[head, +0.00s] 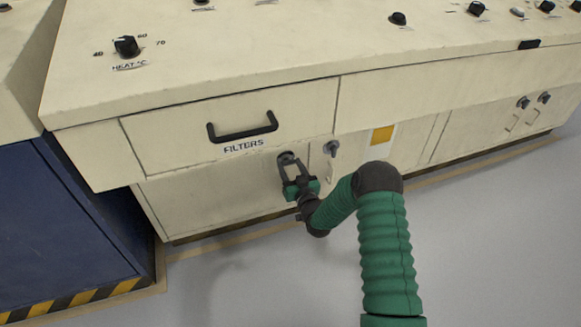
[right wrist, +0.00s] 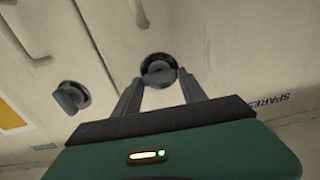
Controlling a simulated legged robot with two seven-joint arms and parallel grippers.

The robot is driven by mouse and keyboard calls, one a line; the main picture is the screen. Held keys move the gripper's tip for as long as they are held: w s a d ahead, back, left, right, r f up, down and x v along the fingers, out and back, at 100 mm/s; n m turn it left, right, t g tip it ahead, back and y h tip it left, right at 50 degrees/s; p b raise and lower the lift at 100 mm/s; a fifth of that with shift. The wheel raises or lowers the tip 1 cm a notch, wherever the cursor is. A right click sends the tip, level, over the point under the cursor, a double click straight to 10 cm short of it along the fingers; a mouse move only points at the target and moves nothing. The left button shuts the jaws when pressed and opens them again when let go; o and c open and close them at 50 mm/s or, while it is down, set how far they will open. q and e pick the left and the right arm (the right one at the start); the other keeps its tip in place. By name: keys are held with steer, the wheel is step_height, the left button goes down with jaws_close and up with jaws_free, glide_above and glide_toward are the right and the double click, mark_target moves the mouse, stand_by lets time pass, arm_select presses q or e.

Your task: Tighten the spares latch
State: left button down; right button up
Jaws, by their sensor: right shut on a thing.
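The spares latch is a dark round knob (head: 285,156) on a cream lower door, just below the FILTERS drawer. My right gripper (head: 290,165) reaches it from the front, its fingers shut on the knob. In the right wrist view the knob (right wrist: 158,66) sits between the two fingertips of the gripper (right wrist: 160,82), which partly cover it. The SPARES label (right wrist: 270,102) is to the right of the gripper there. How far the latch is turned is hard to tell. My left gripper is not in view.
A second similar latch (head: 331,148) is close by on the right; it also shows in the right wrist view (right wrist: 70,98). The FILTERS drawer handle (head: 243,127) juts out above. A blue cabinet (head: 65,235) stands at left. The grey floor (head: 490,250) in front is clear.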

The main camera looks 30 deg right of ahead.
steer(key=shift+s+d+f+m+p, duration=0.1)
steer(key=shift+m+p, duration=0.95)
steer(key=shift+m, duration=1.75)
steer(key=shift+d+f+m+p, duration=0.1)
steer(key=shift+m+p, duration=0.9)
steer(key=shift+m, duration=1.8)
steer(key=shift+s+d+f+m+p, duration=0.1)
steer(key=shift+m+p, duration=0.95)
steer(key=shift+m, duration=1.75)
steer(key=o, duration=1.1)
steer(key=shift+o, duration=1.3)
steer(key=shift+w, duration=0.1)
